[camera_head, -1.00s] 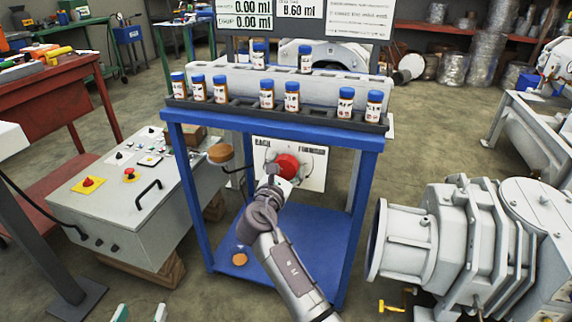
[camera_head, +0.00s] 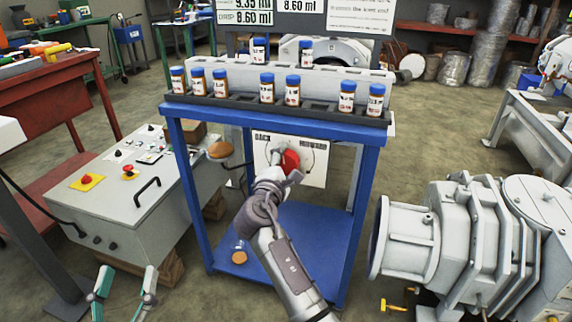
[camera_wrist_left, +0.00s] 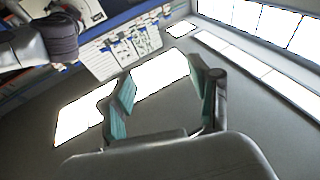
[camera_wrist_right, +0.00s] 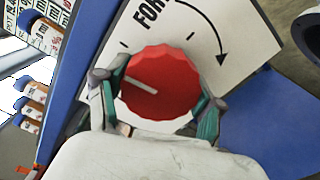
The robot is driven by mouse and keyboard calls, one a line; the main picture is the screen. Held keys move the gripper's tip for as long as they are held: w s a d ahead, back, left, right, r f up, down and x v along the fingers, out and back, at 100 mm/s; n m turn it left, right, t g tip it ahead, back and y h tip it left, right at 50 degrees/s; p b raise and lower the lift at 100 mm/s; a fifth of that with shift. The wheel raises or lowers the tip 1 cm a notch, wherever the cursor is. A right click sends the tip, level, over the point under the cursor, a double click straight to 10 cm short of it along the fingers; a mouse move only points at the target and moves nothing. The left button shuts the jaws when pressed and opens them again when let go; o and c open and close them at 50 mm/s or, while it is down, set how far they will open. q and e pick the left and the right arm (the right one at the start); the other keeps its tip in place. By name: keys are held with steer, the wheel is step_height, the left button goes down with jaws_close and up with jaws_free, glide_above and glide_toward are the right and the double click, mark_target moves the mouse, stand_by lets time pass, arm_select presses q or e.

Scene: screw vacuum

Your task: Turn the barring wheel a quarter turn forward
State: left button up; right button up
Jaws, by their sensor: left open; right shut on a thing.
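The barring wheel is a red, many-sided knob (camera_head: 290,161) on a white plate (camera_head: 318,172) between the posts of the blue stand. The plate reads BACK at left and FORWARD at right. My right gripper (camera_head: 283,158) is shut on the wheel. In the right wrist view its two fingers clasp opposite sides of the wheel (camera_wrist_right: 165,75). A pale pointer line on the wheel aims left and slightly up in that view; a curved arrow runs from the partly visible FORWARD label. My left gripper (camera_head: 124,284) is open and empty at the lower left, away from the wheel.
Several blue-capped bottles (camera_head: 267,88) stand in a black rack on the blue stand (camera_head: 362,200). Displays (camera_head: 243,17) hang above. A grey control box (camera_head: 115,205) is at left, a big grey pump (camera_head: 440,235) at right. A round brown knob (camera_head: 220,150) projects beside the stand.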

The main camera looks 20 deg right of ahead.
arm_select(q)
steer(key=shift+s+r+t+h, duration=0.2)
steer(key=shift+r+t, duration=0.15)
steer(key=shift+r, duration=0.2)
steer(key=shift+s+r+t+h, duration=0.1)
steer(key=shift+r+t+h, duration=0.1)
steer(key=shift+r+t, duration=0.25)
arm_select(e)
steer(key=shift+m, duration=0.6)
steer(key=o, duration=1.1)
arm_select(q)
steer(key=shift+d, duration=0.1)
arm_select(e)
steer(key=shift+o, duration=0.2)
